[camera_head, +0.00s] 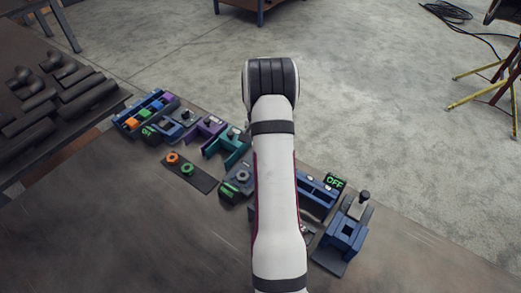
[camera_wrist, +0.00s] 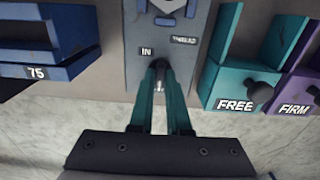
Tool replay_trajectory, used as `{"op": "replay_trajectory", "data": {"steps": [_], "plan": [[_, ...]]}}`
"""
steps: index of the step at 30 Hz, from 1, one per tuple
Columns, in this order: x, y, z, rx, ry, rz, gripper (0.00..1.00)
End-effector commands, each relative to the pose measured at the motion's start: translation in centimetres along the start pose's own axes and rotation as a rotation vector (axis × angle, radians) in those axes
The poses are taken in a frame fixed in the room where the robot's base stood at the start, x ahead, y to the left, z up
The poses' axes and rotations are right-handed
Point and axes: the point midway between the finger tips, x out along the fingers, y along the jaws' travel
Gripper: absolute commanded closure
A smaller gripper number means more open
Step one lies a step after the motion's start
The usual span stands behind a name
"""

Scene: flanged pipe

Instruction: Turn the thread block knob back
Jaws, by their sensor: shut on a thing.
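The thread block (camera_wrist: 137,75) is a grey-blue plate at the top middle of the wrist view, labelled "IN" and "THREAD", with a blue part at its upper edge. My gripper (camera_wrist: 160,68) comes from below with long teal fingers, their tips close together over the plate beside the "IN" label. It is shut on the knob, which the fingertips mostly hide; a small pale bit (camera_wrist: 160,87) shows between the fingers. Which way the knob is turned cannot be told. In the head view my arm covers the gripper, and part of a grey block (camera_head: 238,181) shows beside it.
In the wrist view a teal fixture (camera_wrist: 236,82) marked "FREE" stands close on the right, a purple one (camera_wrist: 291,90) marked "FIRM" beyond it. A blue fixture (camera_wrist: 38,57) marked "75" stands left. The head view shows a plate with orange and green rings (camera_head: 187,170).

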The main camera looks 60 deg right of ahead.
Motion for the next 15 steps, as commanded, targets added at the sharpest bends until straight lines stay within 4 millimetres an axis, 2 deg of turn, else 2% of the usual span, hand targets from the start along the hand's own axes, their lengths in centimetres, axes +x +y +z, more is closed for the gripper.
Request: {"op": "replay_trajectory", "data": {"steps": [13, 14, 15], "plan": [[-0.06, 0.01, -0.01, -0.012, 0.000, 0.000, 1.00], [-0.06, 0.01, 0.00, -0.012, 0.000, 0.000, 0.83], [-0.05, 0.01, -0.01, -0.012, 0.000, 0.000, 0.76]]}}
